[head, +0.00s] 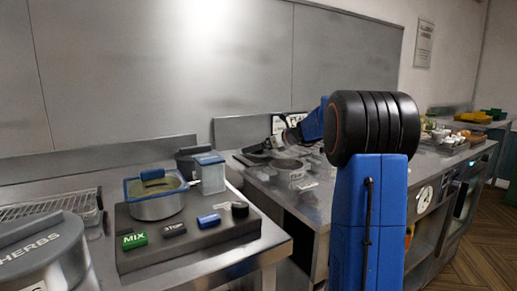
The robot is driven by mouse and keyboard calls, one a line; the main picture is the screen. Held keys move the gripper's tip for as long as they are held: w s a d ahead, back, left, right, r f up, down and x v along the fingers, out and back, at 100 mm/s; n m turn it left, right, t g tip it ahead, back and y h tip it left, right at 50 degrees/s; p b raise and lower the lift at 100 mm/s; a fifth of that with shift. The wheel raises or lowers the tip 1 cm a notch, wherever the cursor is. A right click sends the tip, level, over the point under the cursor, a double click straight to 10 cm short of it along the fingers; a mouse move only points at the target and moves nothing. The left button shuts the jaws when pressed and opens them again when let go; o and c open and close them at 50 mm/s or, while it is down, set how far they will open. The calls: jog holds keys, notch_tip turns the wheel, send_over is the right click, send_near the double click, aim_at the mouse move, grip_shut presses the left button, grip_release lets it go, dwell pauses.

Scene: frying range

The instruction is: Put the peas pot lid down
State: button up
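My blue arm reaches back over the far counter, and my gripper (291,137) is at its end, small and partly hidden by my own arm. A greyish, tilted, round shape shows at the gripper; it may be a lid, but it is too small to tell. I cannot make out the fingers or whether they are closed on it. A steel pot (290,174) stands on the counter just below the gripper, its top appearing uncovered. I can read no peas label on it.
On the near counter, a dark board (190,240) bears a blue-rimmed pot (157,201), a green MIX block (134,241) and other small blocks. A HERBS pot (42,262) stands at front left, a wire rack (50,206) behind it. A gap separates the counters.

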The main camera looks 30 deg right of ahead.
jog(key=shift+f, duration=0.2)
jog(key=o, duration=0.8)
jog(key=shift+s+d+r, duration=0.1)
jog(key=shift+s+r, duration=0.1)
jog(key=shift+s, duration=0.05)
jog(key=v, duration=1.1)
jog(key=shift+s+d, duration=0.15)
jog(key=shift+s, duration=0.1)
